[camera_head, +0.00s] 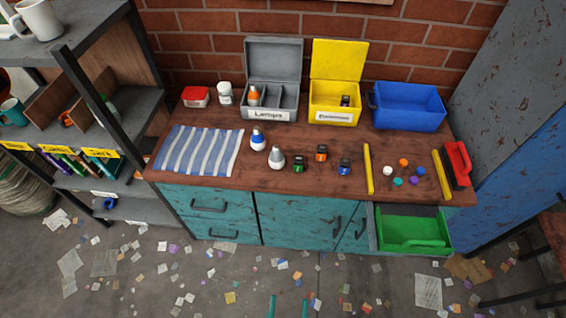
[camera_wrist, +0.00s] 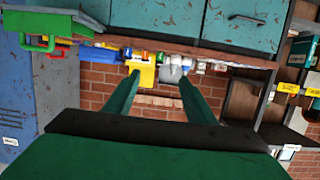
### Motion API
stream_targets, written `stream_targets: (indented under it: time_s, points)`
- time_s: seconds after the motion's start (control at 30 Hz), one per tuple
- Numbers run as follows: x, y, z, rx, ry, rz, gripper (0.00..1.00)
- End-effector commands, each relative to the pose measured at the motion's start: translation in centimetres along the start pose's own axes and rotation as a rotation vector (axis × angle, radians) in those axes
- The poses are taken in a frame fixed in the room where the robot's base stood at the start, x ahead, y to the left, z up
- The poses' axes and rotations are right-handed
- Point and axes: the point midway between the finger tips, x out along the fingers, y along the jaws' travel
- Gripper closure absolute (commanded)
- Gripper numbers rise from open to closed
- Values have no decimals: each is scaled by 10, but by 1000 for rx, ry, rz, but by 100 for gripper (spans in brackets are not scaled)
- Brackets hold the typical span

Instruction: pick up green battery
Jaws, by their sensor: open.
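The green battery (camera_head: 299,165), a small dark block with green on it, stands on the wooden worktop near its front edge, in the middle. An orange-marked battery (camera_head: 321,153) and a blue-marked battery (camera_head: 345,166) stand to its right. A white and grey bulb (camera_head: 276,158) stands close on its left. My gripper (camera_head: 290,306) shows only as two teal fingertips at the bottom edge of the head view, well short of the cabinet. In the wrist view my gripper (camera_wrist: 161,88) is open with nothing between the fingers.
Behind are a grey lamps box (camera_head: 271,115), a yellow box (camera_head: 335,117) holding a dark battery, and a blue bin (camera_head: 408,107). A striped cloth (camera_head: 199,150) lies left. An open drawer holds a green bin (camera_head: 412,229) at front right. A shelf (camera_head: 135,103) stands left.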

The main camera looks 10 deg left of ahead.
Motion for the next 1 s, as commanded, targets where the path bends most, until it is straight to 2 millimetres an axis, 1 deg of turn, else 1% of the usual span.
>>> stream_targets:
  time_s: [0.17, 0.2, 0.27, 0.4, 0.47, 0.6, 0.77, 0.9, 1.0]
  points:
    - [47, -5, 6, 22, -17, 9, 50]
    - [60, -6, 8, 27, -25, 11, 50]
    - [79, -8, 8, 35, -37, 12, 50]
    - [124, -12, 7, 49, -67, 14, 50]
    - [143, -14, 4, 53, -80, 12, 50]
    - [186, -16, -8, 57, -108, 7, 50]
    - [232, -18, -28, 54, -142, 0, 50]
    - [269, -17, -51, 44, -171, -6, 50]
    - [292, -16, -70, 32, -193, -9, 50]
